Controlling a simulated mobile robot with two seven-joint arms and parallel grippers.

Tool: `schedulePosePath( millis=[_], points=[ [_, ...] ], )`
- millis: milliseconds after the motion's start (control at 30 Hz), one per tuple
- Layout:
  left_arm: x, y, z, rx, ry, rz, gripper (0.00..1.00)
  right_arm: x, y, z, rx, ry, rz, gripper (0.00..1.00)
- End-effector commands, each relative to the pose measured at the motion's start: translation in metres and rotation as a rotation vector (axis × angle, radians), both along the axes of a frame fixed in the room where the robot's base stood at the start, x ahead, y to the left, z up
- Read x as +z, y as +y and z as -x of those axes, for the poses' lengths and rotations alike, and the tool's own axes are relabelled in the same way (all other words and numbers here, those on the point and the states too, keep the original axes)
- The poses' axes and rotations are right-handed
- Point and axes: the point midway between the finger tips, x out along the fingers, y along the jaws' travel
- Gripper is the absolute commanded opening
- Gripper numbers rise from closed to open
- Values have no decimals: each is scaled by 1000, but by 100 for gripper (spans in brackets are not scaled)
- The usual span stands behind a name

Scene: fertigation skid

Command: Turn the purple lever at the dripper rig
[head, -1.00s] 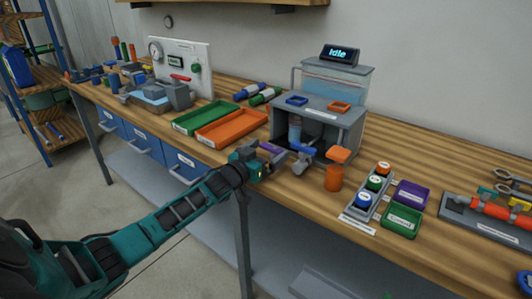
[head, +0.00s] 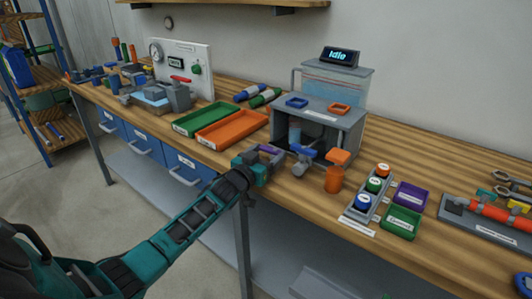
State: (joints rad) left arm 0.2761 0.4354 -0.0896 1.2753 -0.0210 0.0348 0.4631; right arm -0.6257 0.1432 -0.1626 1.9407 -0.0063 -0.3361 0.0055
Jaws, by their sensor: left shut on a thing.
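The dripper rig (head: 345,119) stands on the bench, a grey frame with a clear tank on top and a display reading "Idle". The purple lever (head: 268,150) is at its front left, beside a blue lever (head: 304,149) and an orange lever (head: 339,156). My left gripper (head: 269,156) is at the purple lever and shut on it, its body covering part of the lever and its mount. My right gripper is not in view.
A green tray (head: 205,117) and an orange tray (head: 231,130) lie left of the rig. An orange cup (head: 333,180) stands close by.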

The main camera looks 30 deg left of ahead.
Motion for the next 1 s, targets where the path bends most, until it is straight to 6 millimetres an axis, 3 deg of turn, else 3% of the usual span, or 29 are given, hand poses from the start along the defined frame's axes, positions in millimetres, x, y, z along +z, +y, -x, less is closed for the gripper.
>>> schedulePosePath(
  millis=[500,967,1000],
  points=[
    [5,-6,1,216,-11,6,48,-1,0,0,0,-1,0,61],
    [5,-5,2,241,-7,0,48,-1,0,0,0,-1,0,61],
    [4,-5,2,241,-6,0,82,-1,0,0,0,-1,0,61]
  ],
)
